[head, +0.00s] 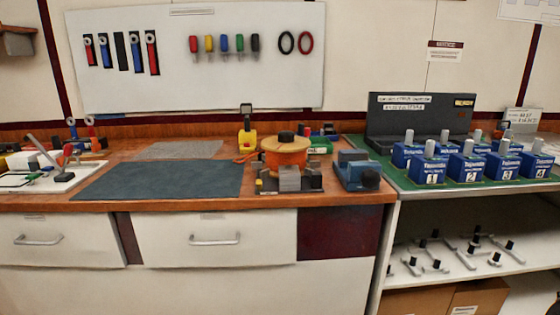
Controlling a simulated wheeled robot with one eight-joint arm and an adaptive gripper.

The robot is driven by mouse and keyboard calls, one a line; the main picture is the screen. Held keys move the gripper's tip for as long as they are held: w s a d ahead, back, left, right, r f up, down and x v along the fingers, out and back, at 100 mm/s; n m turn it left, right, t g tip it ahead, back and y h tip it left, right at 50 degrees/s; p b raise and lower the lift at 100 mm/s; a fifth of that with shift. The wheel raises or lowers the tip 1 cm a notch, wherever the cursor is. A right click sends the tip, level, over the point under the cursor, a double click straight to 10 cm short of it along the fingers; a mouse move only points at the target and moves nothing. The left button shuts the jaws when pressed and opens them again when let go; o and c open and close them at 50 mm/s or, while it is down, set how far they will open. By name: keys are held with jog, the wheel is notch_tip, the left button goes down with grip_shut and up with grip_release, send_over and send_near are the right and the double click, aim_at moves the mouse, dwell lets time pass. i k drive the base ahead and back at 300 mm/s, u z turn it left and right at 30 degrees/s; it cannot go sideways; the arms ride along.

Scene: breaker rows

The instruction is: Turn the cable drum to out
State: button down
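The cable drum (286,157) is an orange spool with a black knob on top, in the head view. It stands upright on a stand with a grey block and dark ends (289,180), near the front edge of the wooden workbench. Any mark for "out" is too small to make out. My gripper is not in view, and nothing touches the drum.
A blue vise (357,171) sits right of the drum, and a yellow tool (246,135) stands behind it. A dark mat (160,179) lies clear at left. Several blue numbered boxes (430,169) stand on the green bench at right.

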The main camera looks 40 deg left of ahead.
aim_at(285, 148)
jog(key=u, duration=0.8)
jog(key=k, duration=0.5)
jog(key=u, duration=0.2)
